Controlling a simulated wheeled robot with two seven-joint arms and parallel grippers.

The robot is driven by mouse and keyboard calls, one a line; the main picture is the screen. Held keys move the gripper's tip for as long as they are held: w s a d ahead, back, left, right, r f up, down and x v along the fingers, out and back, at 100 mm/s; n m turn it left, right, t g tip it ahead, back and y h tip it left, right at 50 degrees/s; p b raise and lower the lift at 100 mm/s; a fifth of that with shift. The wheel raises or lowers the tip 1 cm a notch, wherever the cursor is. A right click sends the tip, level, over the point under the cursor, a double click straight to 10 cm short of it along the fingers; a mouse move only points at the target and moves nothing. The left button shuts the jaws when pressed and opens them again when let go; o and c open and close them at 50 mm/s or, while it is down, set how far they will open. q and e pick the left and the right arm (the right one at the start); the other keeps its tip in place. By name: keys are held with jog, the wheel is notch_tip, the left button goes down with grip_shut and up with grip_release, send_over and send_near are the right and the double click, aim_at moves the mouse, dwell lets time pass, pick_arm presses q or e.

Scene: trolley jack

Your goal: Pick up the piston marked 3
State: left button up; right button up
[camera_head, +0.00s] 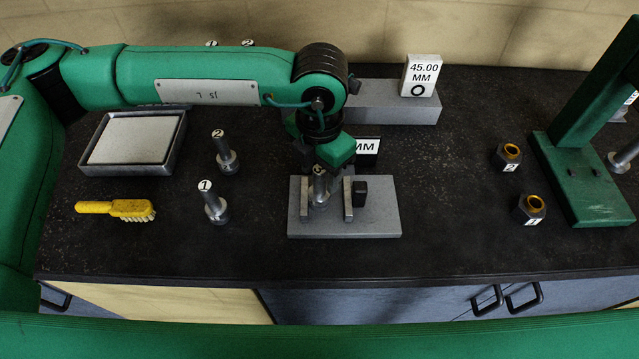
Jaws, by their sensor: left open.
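A grey metal piston (319,187) stands on a flat grey plate (372,222) in the middle of the bench. Its round top label is partly covered by my gripper, and I cannot read its number clearly. My left gripper (326,203) points down over the plate, open, with its two grey fingers on either side of this piston. I cannot tell whether either finger touches it. The piston marked 1 (214,206) and the piston marked 2 (226,157) stand upright on the bench to the left. My right gripper is not in view.
A black block (360,193) sits on the plate beside the right finger. A 45.00 MM display (420,76) stands behind. A tray (126,170) and yellow brush (118,209) lie left. Two nuts (509,156) (529,208) and a green stand (585,182) are right.

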pick_arm(q)
jog(key=shift+f, duration=0.85)
grip_shut()
jog(key=shift+r, duration=0.1)
